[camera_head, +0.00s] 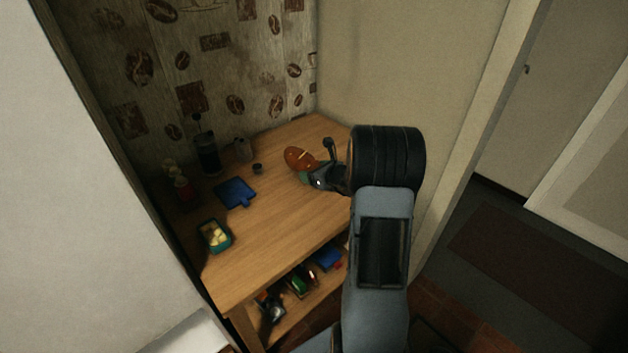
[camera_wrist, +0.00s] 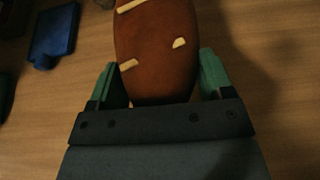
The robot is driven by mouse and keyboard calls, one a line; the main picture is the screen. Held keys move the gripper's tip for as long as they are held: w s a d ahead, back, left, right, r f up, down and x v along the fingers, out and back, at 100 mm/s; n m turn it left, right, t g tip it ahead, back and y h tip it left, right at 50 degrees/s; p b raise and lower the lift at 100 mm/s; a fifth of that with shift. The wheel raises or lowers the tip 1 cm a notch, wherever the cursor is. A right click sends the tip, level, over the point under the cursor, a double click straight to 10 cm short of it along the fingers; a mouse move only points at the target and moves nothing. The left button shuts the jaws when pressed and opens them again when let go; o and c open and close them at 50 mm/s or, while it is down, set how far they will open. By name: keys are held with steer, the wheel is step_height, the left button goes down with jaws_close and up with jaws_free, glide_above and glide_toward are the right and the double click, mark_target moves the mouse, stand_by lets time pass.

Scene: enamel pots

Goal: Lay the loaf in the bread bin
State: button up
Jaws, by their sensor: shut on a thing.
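The loaf (camera_head: 299,157) is reddish brown with pale score marks. It fills the upper middle of the wrist view (camera_wrist: 156,55), its near end between the two green fingers. My gripper (camera_wrist: 158,78) is shut on the loaf, above the wooden table top; I cannot tell how high it is held. In the head view my gripper (camera_head: 307,176) is at the back right of the table, partly hidden by my wrist. I cannot identify a bread bin in either view; a small teal container (camera_head: 215,236) with yellow pieces in it stands at the table's left front.
A blue board (camera_head: 236,193) lies on the table (camera_head: 262,240) left of my gripper. A dark jar (camera_head: 207,155), a grey pot (camera_head: 243,148) and a small dark cup (camera_head: 257,168) stand behind. The shelf below holds several items. The table's middle is clear.

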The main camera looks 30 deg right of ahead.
steer(key=shift+w+d+f, duration=0.1)
steer(key=shift+w+f, duration=0.3)
steer(key=shift+f, duration=1.5)
steer(key=shift+f, duration=0.1)
steer(key=shift+f+b, duration=0.15)
steer(key=shift+b, duration=0.15)
steer(key=o, duration=1.3)
steer(key=shift+c, duration=0.2)
